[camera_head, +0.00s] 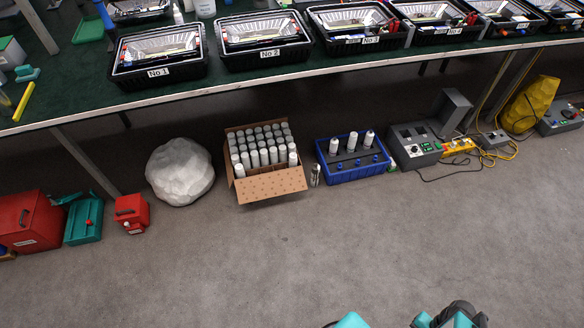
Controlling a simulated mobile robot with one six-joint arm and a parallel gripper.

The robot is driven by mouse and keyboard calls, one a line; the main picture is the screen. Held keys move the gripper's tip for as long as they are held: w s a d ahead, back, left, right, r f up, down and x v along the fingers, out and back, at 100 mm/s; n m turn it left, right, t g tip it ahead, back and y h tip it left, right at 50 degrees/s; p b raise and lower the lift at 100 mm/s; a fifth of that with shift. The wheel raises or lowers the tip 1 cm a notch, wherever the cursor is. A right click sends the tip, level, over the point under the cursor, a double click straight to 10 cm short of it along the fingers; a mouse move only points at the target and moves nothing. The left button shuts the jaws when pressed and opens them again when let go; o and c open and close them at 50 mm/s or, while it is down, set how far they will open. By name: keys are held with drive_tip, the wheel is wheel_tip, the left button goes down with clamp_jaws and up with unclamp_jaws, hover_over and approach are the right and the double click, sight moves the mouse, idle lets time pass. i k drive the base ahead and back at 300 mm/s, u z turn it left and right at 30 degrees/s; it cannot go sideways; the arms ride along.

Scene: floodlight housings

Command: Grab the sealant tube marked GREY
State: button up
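An open cardboard box (270,185) on the floor holds many upright pale tubes (264,157) with grey tops, packed in rows. To its right, a blue crate (352,176) with a dark insert holds three upright white tubes or bottles (352,142). A small slim item (315,175) stands between the box and the crate; I cannot tell what it is. No marking is legible on any tube, so I cannot tell which is GREY. My gripper is not recognisable; only teal and black parts, apparently of my arm, show at the bottom edge, well apart from the tubes.
A long green-topped bench (85,95) with black bins (160,72) overhangs the containers from behind. A white bag (180,172) and red cases (130,212) are left; grey devices (415,145) and yellow cables are right. The grey floor in front is clear.

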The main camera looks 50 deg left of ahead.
sight(293, 156)
drive_tip(key=z, duration=0.35)
drive_tip(key=k, duration=0.2)
drive_tip(key=u, duration=3.25)
drive_tip(key=k, duration=0.65)
drive_tip(key=z, duration=0.25)
drive_tip(key=i, duration=0.85)
drive_tip(key=z, duration=0.1)
